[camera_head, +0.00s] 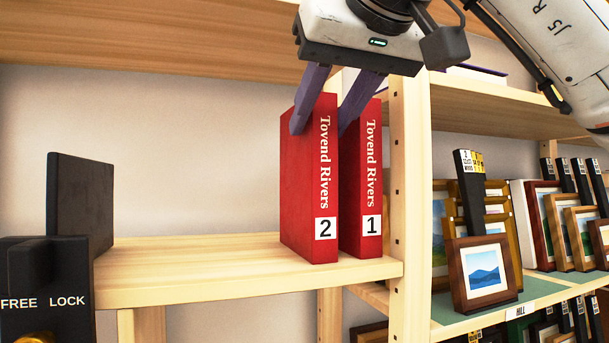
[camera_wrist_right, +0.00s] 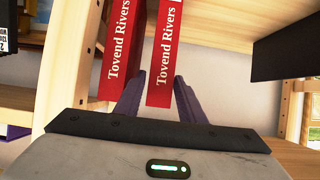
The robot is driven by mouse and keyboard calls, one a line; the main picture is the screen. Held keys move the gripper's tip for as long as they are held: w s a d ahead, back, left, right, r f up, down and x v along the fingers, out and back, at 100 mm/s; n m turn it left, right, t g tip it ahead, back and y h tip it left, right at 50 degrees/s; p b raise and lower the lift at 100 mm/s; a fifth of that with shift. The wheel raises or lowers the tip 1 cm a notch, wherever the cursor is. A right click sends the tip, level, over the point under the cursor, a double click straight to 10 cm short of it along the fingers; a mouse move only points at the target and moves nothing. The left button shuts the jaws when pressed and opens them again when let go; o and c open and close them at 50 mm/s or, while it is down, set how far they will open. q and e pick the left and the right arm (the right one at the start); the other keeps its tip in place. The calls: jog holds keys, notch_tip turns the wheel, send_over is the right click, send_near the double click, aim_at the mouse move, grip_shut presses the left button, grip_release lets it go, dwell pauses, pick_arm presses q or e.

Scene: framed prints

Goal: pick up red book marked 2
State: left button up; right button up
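The red book marked 2 (camera_head: 309,180) stands upright on the light wooden shelf, its spine reading "Tovend Rivers". It also shows in the right wrist view (camera_wrist_right: 166,50). The similar red book marked 1 (camera_head: 371,180) stands close to its right, with a narrow gap between them. My right gripper (camera_head: 327,128) comes from above, with one purple finger on each side of the upper part of book 2. The right finger is in the gap between the books. In the right wrist view the fingers (camera_wrist_right: 160,85) look slightly apart from the book's sides. My left gripper is not in view.
A dark upright panel (camera_head: 80,205) stands at the left of the shelf (camera_head: 200,277), with bare shelf between it and the books. A wooden post (camera_head: 410,180) rises just right of book 1. Framed prints (camera_head: 484,275) fill the racks beyond. Another shelf board (camera_head: 150,45) is above.

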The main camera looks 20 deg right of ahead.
jog(key=shift+w, duration=0.55)
jog(key=x, duration=0.6)
jog(key=shift+w+r, duration=0.15)
jog(key=shift+r, duration=0.1)
grip_shut()
jog(key=shift+r, duration=0.15)
dwell(0.5)
